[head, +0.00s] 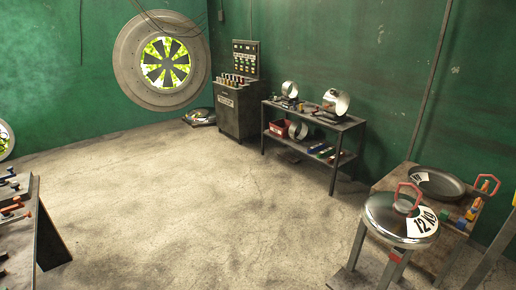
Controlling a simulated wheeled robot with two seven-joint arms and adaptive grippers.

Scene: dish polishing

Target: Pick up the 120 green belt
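No belt with a readable 120 can be made out. Small green, blue and red bars (322,150) lie on the lower shelf of the metal workbench, too small to identify. Neither of my grippers is in view.
A polished lid (400,220) marked 12 and a dark pan (436,183) are at right. A table (40,228) edges in at left. The middle concrete floor is clear.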

